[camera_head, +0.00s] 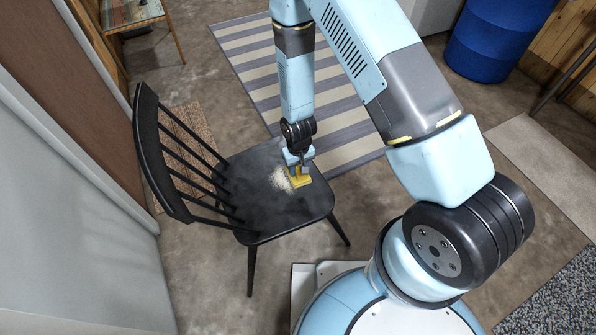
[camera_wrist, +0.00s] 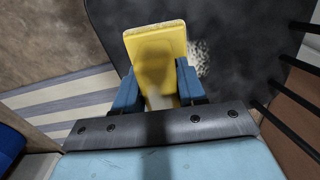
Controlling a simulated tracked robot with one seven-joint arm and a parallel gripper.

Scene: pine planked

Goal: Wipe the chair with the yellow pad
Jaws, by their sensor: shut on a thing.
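The black chair (camera_head: 268,213) stands upright left of my base, its spindled backrest to the left. A pale speckled patch (camera_head: 281,179) lies on the middle of its seat, just left of my gripper; part of the patch also shows in the wrist view (camera_wrist: 200,58), beside the pad. My gripper (camera_head: 299,172) is low over the seat, shut on the yellow pad (camera_head: 301,182). In the wrist view the pad (camera_wrist: 156,50) sits between the two blue fingers. The pad is at or very near the seat surface; I cannot tell if it touches.
A striped rug (camera_head: 245,62) lies behind the chair. A blue barrel (camera_head: 497,38) stands at the back right and a small table (camera_head: 131,14) at the back left. A grey panel (camera_head: 50,200) runs along the left. Bare floor surrounds the chair's front legs.

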